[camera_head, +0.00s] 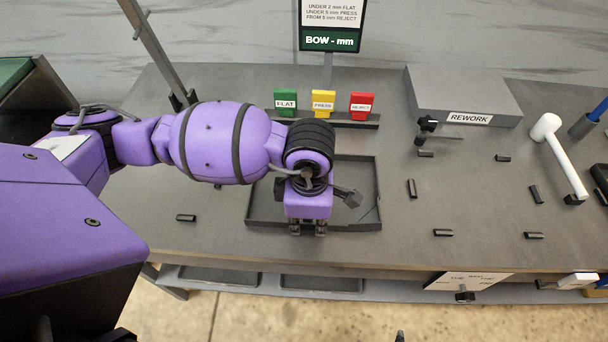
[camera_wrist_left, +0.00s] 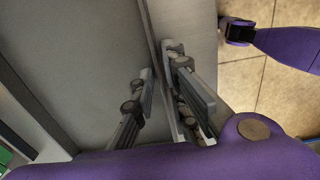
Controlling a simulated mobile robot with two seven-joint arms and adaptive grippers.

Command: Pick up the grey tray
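The grey tray (camera_head: 257,205) lies flat on the workbench, a shallow dark tray with low walls. My left gripper (camera_head: 307,230) points down at the middle of its front wall, and my arm hides part of the tray floor. In the left wrist view, the fingers (camera_wrist_left: 165,100) stand apart on either side of the tray wall (camera_wrist_left: 153,50), with a gap visible on the inner side. A purple part of mine with a dark end shows at the upper right there, probably my right arm; its finger state is unclear.
Green, yellow and red label blocks (camera_head: 323,103) stand behind the tray under a sign (camera_head: 332,25). A grey REWORK block (camera_head: 465,100), a white mallet (camera_head: 560,155) and several small dark pieces (camera_head: 443,232) lie to the right. More trays (camera_head: 322,284) sit on a lower shelf.

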